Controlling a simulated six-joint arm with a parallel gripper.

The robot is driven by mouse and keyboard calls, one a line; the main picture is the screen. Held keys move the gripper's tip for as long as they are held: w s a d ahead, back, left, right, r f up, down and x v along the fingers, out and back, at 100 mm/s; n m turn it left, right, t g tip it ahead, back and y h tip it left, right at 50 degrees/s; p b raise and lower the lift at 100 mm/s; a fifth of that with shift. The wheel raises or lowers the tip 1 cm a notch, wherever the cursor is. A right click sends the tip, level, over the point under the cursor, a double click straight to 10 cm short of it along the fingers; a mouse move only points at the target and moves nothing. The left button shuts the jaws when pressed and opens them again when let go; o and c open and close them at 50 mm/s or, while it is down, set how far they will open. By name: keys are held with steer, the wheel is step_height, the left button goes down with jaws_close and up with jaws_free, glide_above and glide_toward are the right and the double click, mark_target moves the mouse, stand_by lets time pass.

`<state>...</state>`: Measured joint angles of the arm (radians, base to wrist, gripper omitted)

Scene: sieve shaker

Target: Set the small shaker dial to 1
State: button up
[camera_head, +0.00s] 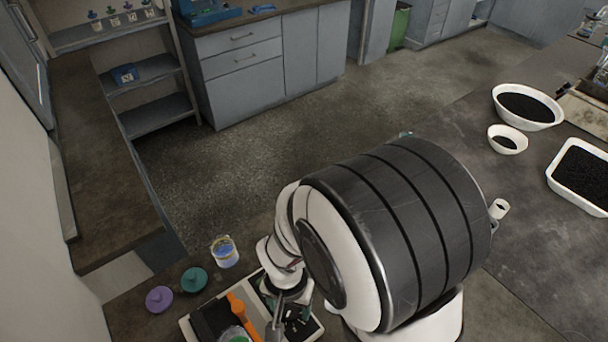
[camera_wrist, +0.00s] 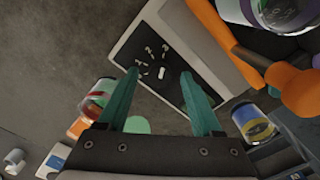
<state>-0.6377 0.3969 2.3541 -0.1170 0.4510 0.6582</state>
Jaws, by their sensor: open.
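The shaker (camera_head: 196,325) stands at the bottom of the head view, with a pale body, an orange clamp arm (camera_head: 243,315) and a dark control panel. In the wrist view the black panel (camera_wrist: 185,95) carries a small dial (camera_wrist: 161,72), a short white piece with small white numerals around its upper side. I cannot tell which numeral it points to. My gripper (camera_wrist: 158,73) is open, its two green fingers apart and empty. In the picture the dial lies between the fingertips; their height above it is unclear. My arm hides part of the shaker in the head view.
A jar with a blue label (camera_head: 224,252), a teal lid (camera_head: 194,280) and a purple lid (camera_head: 159,299) are left of the shaker. An orange knob (camera_wrist: 296,90) and a clear container (camera_wrist: 285,12) are at the right of the wrist view. Bowls (camera_head: 527,107) stand far right.

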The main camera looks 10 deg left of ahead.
steer(key=shift+f, duration=0.15)
jaws_close()
steer(key=shift+n, duration=0.4)
steer(key=n, duration=0.7)
steer(key=shift+n, duration=0.3)
steer(key=n, duration=0.3)
steer(key=shift+n, duration=2.1)
steer(key=shift+s, duration=0.1)
